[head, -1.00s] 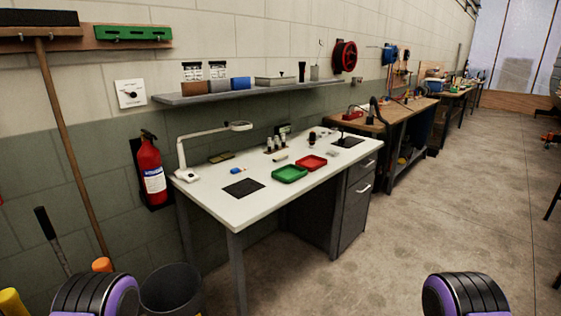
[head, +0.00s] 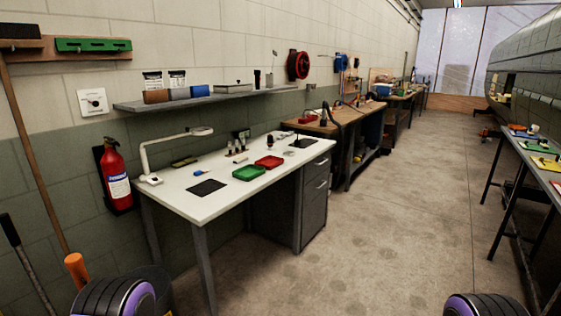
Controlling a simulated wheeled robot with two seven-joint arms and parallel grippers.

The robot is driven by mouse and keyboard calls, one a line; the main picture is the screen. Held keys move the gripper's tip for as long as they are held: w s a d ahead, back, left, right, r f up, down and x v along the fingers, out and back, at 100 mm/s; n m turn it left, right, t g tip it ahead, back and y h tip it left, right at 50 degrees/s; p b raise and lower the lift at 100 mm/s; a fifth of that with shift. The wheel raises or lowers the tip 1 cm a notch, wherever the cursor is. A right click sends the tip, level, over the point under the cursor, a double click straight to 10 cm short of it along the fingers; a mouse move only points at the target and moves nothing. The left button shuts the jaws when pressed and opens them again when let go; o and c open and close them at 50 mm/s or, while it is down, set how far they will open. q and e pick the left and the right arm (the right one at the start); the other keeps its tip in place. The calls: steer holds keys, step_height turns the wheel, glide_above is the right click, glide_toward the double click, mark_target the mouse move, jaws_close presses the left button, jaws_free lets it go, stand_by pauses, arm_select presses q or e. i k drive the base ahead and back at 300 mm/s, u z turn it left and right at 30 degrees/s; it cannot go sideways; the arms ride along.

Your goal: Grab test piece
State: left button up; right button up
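I cannot tell which item is the test piece. A white workbench (head: 178,202) stands left of centre against the wall. On it are a dark mat (head: 206,188), a green tray (head: 249,173) and a red tray (head: 268,162). A small blue item (head: 199,173) lies behind the mat, and a small pale block (head: 240,160) lies behind the green tray. Several small bottles stand near the back edge. Only black and purple parts of my arms show at the bottom left and bottom right. Neither gripper is in view.
More benches (head: 345,125) line the wall beyond. A table with coloured trays (head: 545,163) stands at the right, beside a large fuselage (head: 528,55). The concrete floor (head: 410,215) between is clear.

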mark_target(244, 158)
steer(key=z, duration=0.65)
steer(key=i, duration=1.5)
steer(key=u, duration=0.55)
